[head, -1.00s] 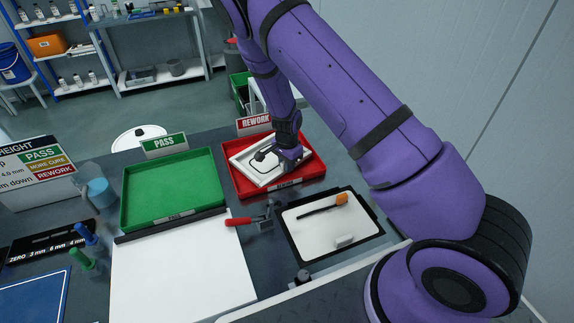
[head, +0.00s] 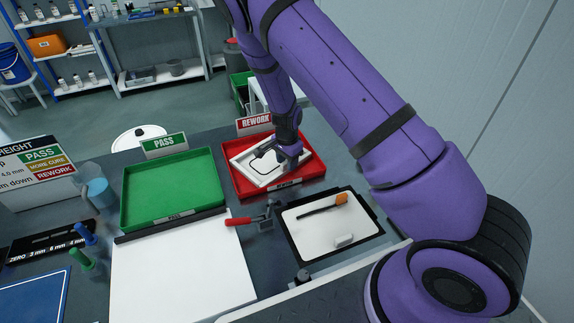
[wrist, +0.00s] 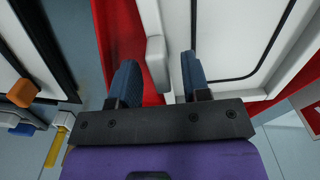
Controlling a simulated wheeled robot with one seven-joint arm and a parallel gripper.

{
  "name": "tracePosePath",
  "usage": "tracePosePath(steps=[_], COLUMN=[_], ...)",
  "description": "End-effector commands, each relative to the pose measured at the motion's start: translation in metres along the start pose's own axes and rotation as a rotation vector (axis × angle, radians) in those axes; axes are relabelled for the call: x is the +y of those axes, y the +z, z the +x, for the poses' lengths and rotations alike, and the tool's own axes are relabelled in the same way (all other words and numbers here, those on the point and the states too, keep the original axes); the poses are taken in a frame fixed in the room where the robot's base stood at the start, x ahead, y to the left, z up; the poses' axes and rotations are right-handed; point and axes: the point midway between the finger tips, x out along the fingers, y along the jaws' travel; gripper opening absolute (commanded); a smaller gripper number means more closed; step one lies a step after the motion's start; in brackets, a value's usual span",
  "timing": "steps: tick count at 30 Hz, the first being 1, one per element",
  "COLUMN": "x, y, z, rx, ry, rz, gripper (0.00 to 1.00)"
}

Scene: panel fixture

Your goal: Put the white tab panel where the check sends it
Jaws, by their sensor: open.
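The white tab panel (head: 243,160), with a black rounded outline on its face, lies in the red REWORK tray (head: 309,171). In the wrist view the panel's white rim (wrist: 178,30) and a light tab (wrist: 156,62) at its edge show close up. My gripper (head: 283,157) is over the panel's right part in the head view and hides some of it. In the wrist view my gripper (wrist: 158,80) is open, one blue finger on each side of the tab, with gaps beside it. The green PASS tray (head: 172,187) is empty.
A red-handled clamp (head: 240,221) stands in front of the trays. A whiteboard (head: 330,222) with a marker and eraser lies at right. A blank white sheet (head: 180,275) covers the front middle. A height sign (head: 35,170) and gauge strip (head: 45,243) are at left.

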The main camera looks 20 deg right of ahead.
Motion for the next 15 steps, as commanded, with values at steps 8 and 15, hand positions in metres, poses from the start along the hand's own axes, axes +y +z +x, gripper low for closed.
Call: tracePosePath(steps=[8, 15], x=[-0.001, 0.000], y=[0.001, 0.001], z=[-0.057, -0.092], rx=[0.000, -0.001], ry=[-0.004, -0.001], rz=[-0.002, -0.002], gripper=[0.43, 0.43])
